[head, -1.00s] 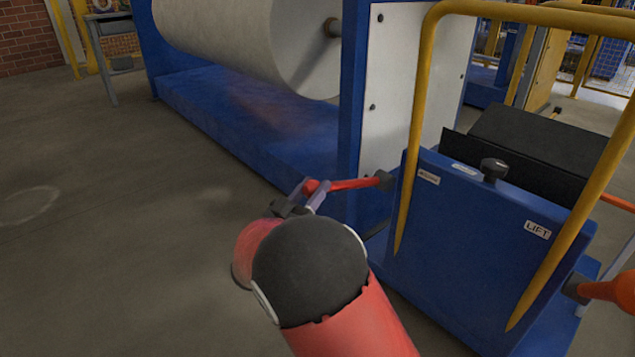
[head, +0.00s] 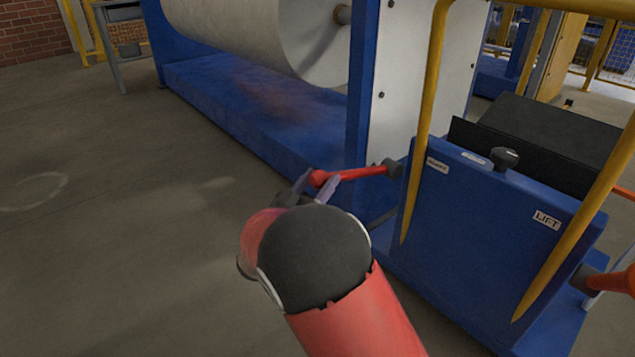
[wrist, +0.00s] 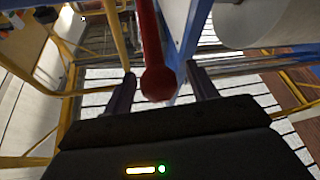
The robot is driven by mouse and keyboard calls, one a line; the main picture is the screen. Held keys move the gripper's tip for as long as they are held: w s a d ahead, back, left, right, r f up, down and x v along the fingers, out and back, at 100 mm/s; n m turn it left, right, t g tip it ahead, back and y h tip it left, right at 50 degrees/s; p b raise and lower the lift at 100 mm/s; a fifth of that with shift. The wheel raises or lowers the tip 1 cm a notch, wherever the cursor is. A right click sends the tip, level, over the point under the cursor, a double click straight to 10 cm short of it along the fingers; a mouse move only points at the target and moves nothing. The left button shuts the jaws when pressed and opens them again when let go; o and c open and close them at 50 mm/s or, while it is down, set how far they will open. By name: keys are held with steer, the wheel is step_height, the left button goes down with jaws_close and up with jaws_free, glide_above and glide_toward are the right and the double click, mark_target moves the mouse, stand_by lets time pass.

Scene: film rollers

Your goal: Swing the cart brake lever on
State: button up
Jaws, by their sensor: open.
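The brake lever (head: 355,174) is a red rod with a round red knob at its left end. It sticks out to the left, nearly level, from a dark pivot (head: 392,168) on the side of the blue cart (head: 470,225). My gripper (head: 319,179) is open at the knob end, with one finger to each side of it. In the wrist view the red knob (wrist: 159,84) lies between the two spread fingers, with a gap on both sides. Whether the knob sits fully at finger depth is hard to tell.
Yellow rails (head: 428,120) rise from the cart. A black knob (head: 505,157) and a LIFT label are on its panel. A blue machine base (head: 250,105) under a large pale roll (head: 260,35) stands behind the lever. The floor (head: 110,190) at left is clear.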

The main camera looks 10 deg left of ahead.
steer(key=shift+s, duration=0.1)
steer(key=v, duration=0.7)
steer(key=shift+s+a+f, duration=0.2)
steer(key=shift+s, duration=0.1)
steer(key=shift+w, duration=0.1)
